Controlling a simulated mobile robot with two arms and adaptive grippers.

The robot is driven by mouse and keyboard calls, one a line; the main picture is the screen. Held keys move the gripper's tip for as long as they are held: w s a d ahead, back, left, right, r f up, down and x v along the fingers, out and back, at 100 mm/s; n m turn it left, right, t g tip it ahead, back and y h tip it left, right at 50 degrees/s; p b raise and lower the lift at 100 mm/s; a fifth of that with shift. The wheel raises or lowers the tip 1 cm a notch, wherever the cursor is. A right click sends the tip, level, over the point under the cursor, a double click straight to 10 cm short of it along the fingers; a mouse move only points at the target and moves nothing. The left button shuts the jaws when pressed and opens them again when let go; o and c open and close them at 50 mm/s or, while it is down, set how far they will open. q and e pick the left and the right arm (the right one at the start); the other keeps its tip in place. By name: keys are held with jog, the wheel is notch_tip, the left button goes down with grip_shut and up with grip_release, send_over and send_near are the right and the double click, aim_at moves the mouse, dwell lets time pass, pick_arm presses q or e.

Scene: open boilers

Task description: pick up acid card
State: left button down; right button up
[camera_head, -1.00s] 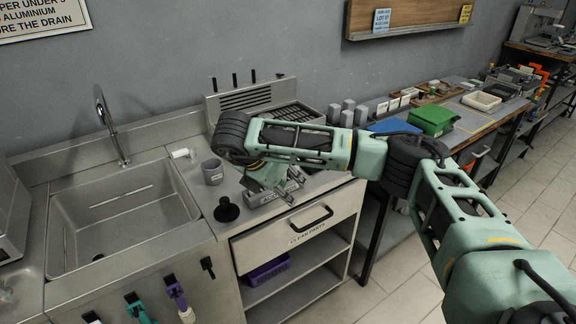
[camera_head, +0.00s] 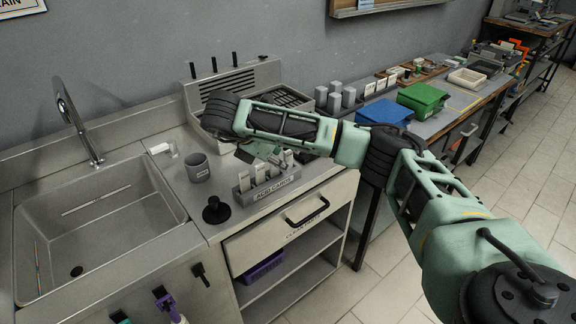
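A grey holder labelled "ACID CARDS" (camera_head: 270,190) stands on the steel counter, near the edge above the drawer. Several pale acid cards (camera_head: 260,173) stand upright in it in a row. My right gripper (camera_head: 272,156) hangs from the arm that comes in from the right and is just behind the row of cards, close to those at the right end. Its fingers are small and partly hidden by the cards, so I cannot tell whether they are open or touch a card. My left gripper is not in view.
A grey cup (camera_head: 197,167) and a black plunger-like knob (camera_head: 216,210) stand left of the holder. The sink (camera_head: 100,235) is further left. A vented steel unit (camera_head: 237,82) stands behind. Green (camera_head: 422,98) and blue (camera_head: 384,112) bins sit on the bench at right.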

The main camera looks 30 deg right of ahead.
aim_at(284, 154)
jog(key=shift+x, duration=1.25)
jog(key=shift+w+d+f, duration=0.15)
jog(key=shift+w+d, duration=0.05)
jog(key=shift+a, duration=0.1)
jog(key=shift+c, duration=1.2)
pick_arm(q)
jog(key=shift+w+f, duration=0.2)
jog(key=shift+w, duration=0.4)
pick_arm(e)
grip_shut()
